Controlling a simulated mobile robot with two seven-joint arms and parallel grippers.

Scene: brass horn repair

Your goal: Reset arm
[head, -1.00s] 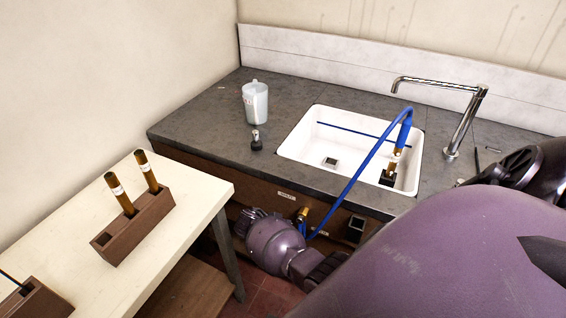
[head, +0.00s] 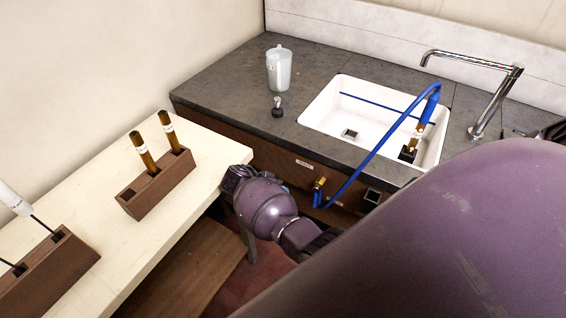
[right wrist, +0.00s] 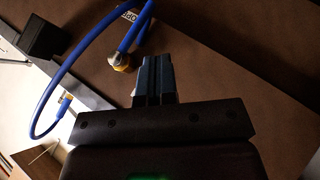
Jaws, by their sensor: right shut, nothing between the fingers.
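My right gripper (right wrist: 154,78) shows in the right wrist view, its dark fingers together with nothing between them. It is in front of the brown cabinet panel, beside a brass valve (right wrist: 123,60) with the blue hose (right wrist: 62,82); I see no contact. In the head view the purple links of my arm (head: 265,208) hang between the light table and the cabinet, left of the brass valve (head: 319,186). The fingers are not visible in that view. My left gripper is in neither view.
The light table (head: 95,185) at left holds a brown block (head: 158,184) with two brass tubes and another rack (head: 45,275). The grey counter (head: 225,90) carries a white jug (head: 279,70), a small dark-based fitting (head: 277,108), a white sink (head: 325,115) and a chrome tap (head: 490,100).

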